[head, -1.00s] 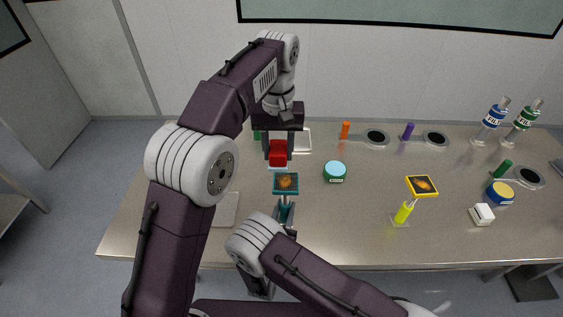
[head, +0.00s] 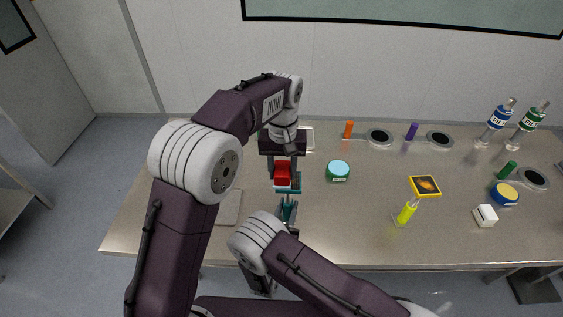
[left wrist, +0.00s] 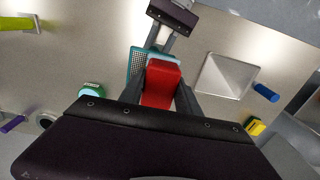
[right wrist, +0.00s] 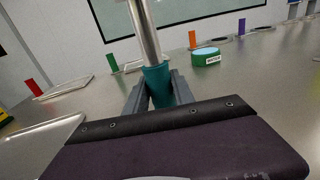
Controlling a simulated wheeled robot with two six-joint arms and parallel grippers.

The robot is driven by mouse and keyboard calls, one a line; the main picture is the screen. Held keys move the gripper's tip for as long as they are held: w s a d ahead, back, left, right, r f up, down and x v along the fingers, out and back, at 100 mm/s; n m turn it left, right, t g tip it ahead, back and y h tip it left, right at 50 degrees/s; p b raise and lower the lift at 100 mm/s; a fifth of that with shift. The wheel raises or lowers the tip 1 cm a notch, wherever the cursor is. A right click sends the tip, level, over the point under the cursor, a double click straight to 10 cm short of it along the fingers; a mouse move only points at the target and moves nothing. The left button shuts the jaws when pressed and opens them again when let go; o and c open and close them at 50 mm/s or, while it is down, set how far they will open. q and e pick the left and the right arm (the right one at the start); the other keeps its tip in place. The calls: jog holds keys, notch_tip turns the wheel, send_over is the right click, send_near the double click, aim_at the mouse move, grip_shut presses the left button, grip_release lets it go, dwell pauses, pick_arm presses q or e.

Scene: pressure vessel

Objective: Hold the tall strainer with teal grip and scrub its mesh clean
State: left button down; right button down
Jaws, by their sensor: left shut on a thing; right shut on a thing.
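My right gripper (right wrist: 158,92) is shut on the teal grip (right wrist: 157,75) of the tall strainer, whose metal shaft rises upright. The strainer's teal-framed mesh head (head: 296,187) is on top; it also shows in the left wrist view (left wrist: 136,62). My left gripper (head: 283,181) is shut on a red scrubber block (head: 282,172) with a pale underside. The block (left wrist: 162,84) is over the mesh head and hides much of it. Whether it touches the mesh is hard to tell. The visible strip of mesh looks grey.
A yellow strainer (head: 425,186) with a brown-stained mesh stands to the right. Bottles (head: 497,117) stand back right.

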pick_arm(q)
jog(key=shift+d, duration=1.95)
jog(key=a, duration=0.4)
jog(key=shift+a, duration=0.1)
jog(key=shift+r, duration=4.1)
pick_arm(e)
jog(key=c, duration=1)
grip_release()
notch_tip(320, 180, up, 10)
pick_arm(q)
jog(key=shift+f, duration=0.1)
pick_arm(e)
jog(key=shift+s+f, duration=0.1)
